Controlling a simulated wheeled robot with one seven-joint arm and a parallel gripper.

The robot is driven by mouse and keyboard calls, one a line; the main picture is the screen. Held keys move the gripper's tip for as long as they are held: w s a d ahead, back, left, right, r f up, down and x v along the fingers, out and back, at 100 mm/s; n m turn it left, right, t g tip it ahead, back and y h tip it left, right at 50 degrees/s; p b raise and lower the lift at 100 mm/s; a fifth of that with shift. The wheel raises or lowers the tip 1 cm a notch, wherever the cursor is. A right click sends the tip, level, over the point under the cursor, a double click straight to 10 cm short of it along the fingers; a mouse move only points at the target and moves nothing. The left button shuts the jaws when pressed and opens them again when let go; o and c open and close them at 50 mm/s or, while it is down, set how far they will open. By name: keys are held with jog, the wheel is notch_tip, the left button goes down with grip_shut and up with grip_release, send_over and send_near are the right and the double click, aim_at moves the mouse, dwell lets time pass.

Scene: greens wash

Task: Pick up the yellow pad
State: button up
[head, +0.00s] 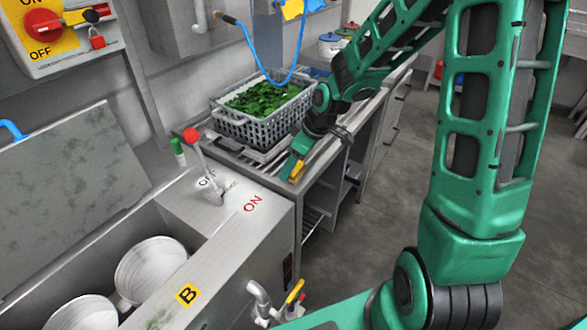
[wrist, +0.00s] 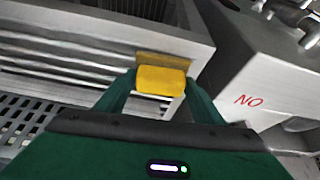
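The yellow pad (wrist: 161,80) is between the two green fingers of my gripper (wrist: 160,88) in the wrist view, with a finger against each side. A duller yellow patch shows just beyond it; I cannot tell whether it is part of the pad or a reflection. In the head view, my gripper (head: 300,152) points down over the near end of the metal counter, and the yellow pad (head: 296,171) shows at its tips. The pad is at about the counter's edge level; whether it touches the counter is unclear.
A grey crate of green leaves (head: 234,130) stands on the counter (head: 325,160) behind my gripper. The washer housing with a red-knobbed lever (head: 191,135) is to the left. A blue hose (head: 258,60) hangs above the crate. Floor at right is clear.

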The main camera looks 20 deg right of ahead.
jog(key=shift+r, duration=0.15)
notch_tip(320, 180, up, 4)
jog(key=shift+r, duration=0.1)
jog(key=a+r, duration=0.6)
jog(key=a, duration=0.5)
jog(key=shift+s+a+r, duration=0.3)
jog(key=shift+a, duration=0.05)
